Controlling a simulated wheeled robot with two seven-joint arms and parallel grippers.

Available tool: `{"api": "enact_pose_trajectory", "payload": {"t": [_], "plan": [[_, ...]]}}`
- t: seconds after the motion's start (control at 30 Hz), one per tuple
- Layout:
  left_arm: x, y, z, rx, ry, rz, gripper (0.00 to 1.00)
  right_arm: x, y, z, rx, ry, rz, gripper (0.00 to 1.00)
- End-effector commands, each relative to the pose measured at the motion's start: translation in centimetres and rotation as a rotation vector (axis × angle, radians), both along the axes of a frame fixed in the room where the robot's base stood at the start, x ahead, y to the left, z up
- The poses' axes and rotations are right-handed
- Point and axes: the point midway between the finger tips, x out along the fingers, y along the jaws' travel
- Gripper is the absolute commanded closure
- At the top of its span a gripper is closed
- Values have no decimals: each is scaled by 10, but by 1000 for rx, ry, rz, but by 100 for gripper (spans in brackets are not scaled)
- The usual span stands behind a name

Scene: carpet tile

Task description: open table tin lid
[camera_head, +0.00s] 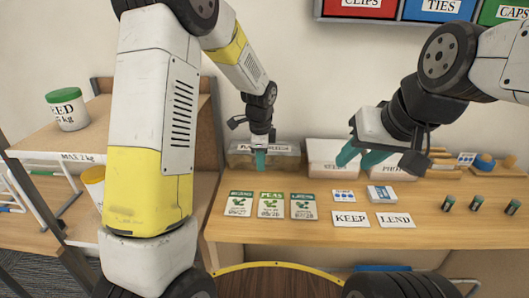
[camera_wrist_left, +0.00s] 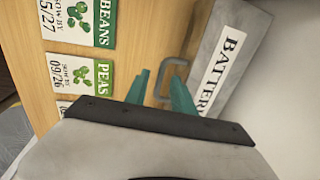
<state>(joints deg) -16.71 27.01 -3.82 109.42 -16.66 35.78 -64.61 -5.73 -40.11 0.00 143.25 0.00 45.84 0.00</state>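A grey metal tin (camera_head: 236,159) stands at the back left of the table (camera_head: 240,225), its label partly hidden by my left gripper. In the left wrist view the tin (camera_wrist_left: 232,35) has a label starting "BATTER" and a grey loop handle (camera_wrist_left: 167,66) at its side. My left gripper (camera_head: 260,161) is in front of the tin, pointing down. In the left wrist view its teal fingers (camera_wrist_left: 162,88) are apart, with the handle just beyond and between the tips; contact cannot be told. My right gripper (camera_head: 360,157) is open and empty above the pale containers at the back.
Two pale labelled containers (camera_head: 322,176) stand right of the tin. A green-lidded tub (camera_head: 68,110) sits on the left shelf.

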Motion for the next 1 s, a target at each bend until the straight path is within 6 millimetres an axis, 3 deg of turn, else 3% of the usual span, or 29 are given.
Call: {"api": "enact_pose_trajectory", "payload": {"t": [0.03,0.13,0.17,1.0], "plan": [[0,0,0,0,0,0,79,0,0,0,0,0,0,64],[0,0,0,0,0,0,99,0,0,0,0,0,0,64],[0,0,0,0,0,0,100,0,0,0,0,0,0,64],[0,0,1,0,0,1,100,0,0,0,0,0,0,64]]}}
